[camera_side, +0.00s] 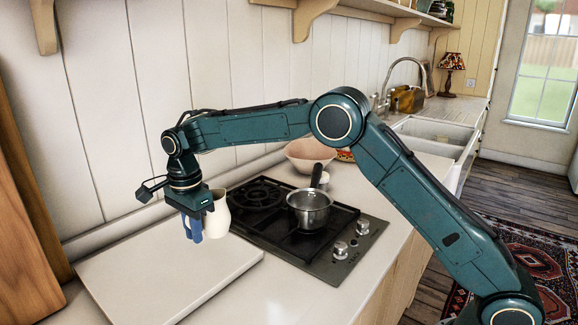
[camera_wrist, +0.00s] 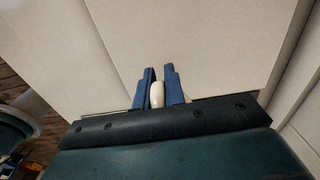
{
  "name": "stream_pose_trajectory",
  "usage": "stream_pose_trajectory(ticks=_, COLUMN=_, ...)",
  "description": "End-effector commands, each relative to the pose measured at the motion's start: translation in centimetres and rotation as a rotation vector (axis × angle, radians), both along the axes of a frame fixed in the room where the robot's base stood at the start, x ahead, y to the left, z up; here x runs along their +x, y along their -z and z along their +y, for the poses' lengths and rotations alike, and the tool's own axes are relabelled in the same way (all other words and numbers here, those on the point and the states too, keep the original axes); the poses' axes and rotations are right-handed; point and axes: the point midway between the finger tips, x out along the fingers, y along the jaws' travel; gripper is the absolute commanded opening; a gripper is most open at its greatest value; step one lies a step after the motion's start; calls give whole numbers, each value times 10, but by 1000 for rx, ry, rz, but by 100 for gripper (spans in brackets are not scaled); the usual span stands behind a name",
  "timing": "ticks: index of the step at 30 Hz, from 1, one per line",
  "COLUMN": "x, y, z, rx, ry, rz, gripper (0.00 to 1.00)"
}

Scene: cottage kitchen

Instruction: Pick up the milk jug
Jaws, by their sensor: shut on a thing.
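The milk jug (camera_side: 217,216) is cream-white and appears upright in the side view, just right of my gripper (camera_side: 194,233). My gripper points down with its blue fingers at the jug's left side. In the wrist view my gripper (camera_wrist: 158,85) is shut on a narrow white part of the milk jug (camera_wrist: 157,95), which looks like its handle. The jug appears to be held above the white counter slab (camera_side: 150,280), though the exact gap under it is hard to tell. Most of the jug's body is hidden in the wrist view.
A black gas hob (camera_side: 275,245) lies right of the jug, with a steel saucepan (camera_side: 309,208) on it. A pink bowl (camera_side: 308,154) stands behind the hob. The panelled wall (camera_side: 110,120) is close behind. The slab's left part is clear.

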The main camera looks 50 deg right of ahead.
Motion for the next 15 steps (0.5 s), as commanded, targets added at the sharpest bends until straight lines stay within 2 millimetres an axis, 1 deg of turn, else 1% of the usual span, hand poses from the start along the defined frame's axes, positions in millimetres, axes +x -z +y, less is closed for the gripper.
stream_pose_trajectory(ticks=1, x=1, y=-7, z=0, rx=1, ry=0, rz=-5, gripper=0)
stream_pose_trajectory(ticks=15, x=1, y=-53, z=0, rx=1, ry=0, rz=-5, gripper=0)
